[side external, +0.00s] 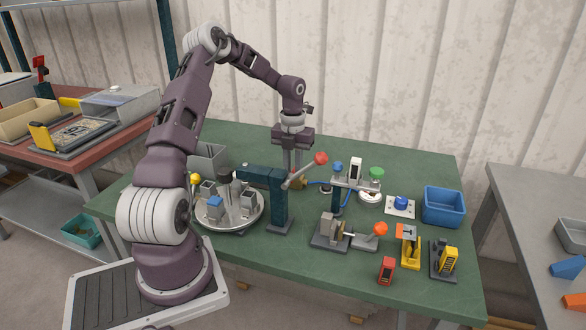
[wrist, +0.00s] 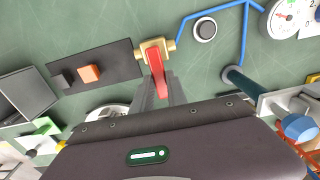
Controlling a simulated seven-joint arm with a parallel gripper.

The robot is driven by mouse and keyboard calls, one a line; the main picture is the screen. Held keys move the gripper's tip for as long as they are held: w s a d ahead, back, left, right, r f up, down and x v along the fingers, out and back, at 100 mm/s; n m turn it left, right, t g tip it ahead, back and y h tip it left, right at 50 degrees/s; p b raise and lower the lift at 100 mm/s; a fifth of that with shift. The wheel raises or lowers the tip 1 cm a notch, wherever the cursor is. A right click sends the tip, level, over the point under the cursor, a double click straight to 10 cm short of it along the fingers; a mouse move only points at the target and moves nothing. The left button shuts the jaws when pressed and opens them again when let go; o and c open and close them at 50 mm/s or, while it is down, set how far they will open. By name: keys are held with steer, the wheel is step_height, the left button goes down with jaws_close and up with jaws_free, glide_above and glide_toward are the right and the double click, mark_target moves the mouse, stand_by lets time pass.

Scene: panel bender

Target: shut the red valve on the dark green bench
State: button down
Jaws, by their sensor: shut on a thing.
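The red valve has a brass body (wrist: 168,46) and a red lever (wrist: 156,72) in the wrist view. The lever points down the picture, roughly across the brass body. My gripper (wrist: 157,92) is shut on the red lever. In the side external view my gripper (side external: 292,168) reaches straight down at the back middle of the dark green bench (side external: 400,140). There the brass body (side external: 298,183) shows just below the fingers, and the red lever is mostly hidden.
A grey lever with a red ball (side external: 321,158) sticks up close to my gripper's right. A dark teal press (side external: 278,195) and a round turntable (side external: 238,219) stand in front and left. A blue tube (wrist: 185,25) runs right from the valve. A blue bin (side external: 443,207) stands far right.

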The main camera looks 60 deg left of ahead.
mark_target(293, 173)
steer(key=c, duration=1.3)
jaws_free()
steer(key=shift+r, duration=0.15)
step_height(293, 173, up, 7)
steer(key=shift+f, duration=0.1)
